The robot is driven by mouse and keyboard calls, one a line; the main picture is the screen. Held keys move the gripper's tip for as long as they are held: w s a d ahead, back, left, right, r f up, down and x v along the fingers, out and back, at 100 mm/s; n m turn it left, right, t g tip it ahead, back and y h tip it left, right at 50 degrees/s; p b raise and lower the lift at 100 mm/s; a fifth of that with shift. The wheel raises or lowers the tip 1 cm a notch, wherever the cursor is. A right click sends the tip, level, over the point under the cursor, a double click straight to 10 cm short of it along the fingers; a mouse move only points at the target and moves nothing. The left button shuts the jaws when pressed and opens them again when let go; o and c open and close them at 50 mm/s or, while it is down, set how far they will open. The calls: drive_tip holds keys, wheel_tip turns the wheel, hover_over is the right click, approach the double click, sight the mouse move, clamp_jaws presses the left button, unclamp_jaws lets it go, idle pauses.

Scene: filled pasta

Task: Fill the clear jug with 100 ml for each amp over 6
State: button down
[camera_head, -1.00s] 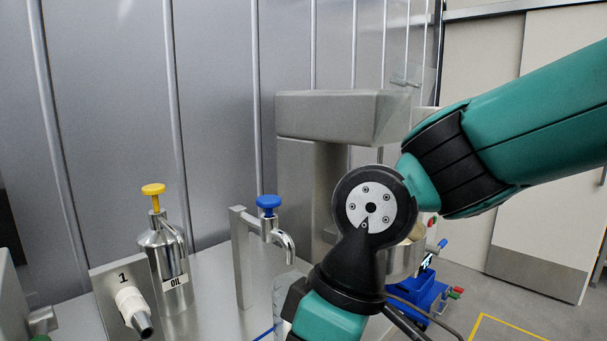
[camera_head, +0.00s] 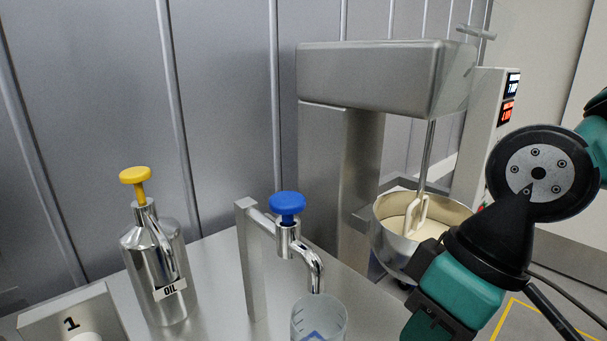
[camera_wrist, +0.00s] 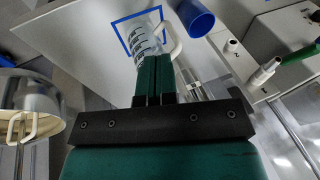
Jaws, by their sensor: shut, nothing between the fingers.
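The clear jug (camera_head: 318,318) stands on the steel counter under the spout of a tap with a blue knob (camera_head: 287,205). Its lower part is cut off by the frame. In the wrist view the jug (camera_wrist: 142,36) shows dark scale marks and stands inside a blue square outline. My gripper (camera_wrist: 155,58) is shut and empty, its fingertips pointing toward the jug and overlapping it in the picture; I cannot tell if they touch. The mixer's display panel (camera_head: 509,98) shows lit white and red readouts, too small to read surely.
A steel mixer (camera_head: 385,75) stands behind, its bowl (camera_head: 390,235) holding pale contents. An OIL bottle (camera_head: 160,265) with a yellow top and a panel marked 1 (camera_head: 72,318) are at left. The wrist view shows a blue cup-like thing (camera_wrist: 196,20) and a panel marked 2 (camera_wrist: 238,52).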

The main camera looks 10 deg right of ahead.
drive_tip(key=w+a+r+m+h+p, duration=0.25)
drive_tip(key=w+r+m+p, duration=0.55)
drive_tip(key=r, duration=0.4)
wheel_tip(320, 180, up, 12)
drive_tip(key=m+h+p, duration=0.2)
drive_tip(key=m+p, duration=0.2)
drive_tip(key=m, duration=0.6)
hover_over(298, 197)
drive_tip(key=shift+r, duration=0.15)
wheel_tip(298, 197, down, 14)
drive_tip(key=p, duration=0.3)
drive_tip(key=shift+r+p, duration=0.15)
drive_tip(key=shift+p, duration=0.2)
drive_tip(key=shift+f, duration=0.2)
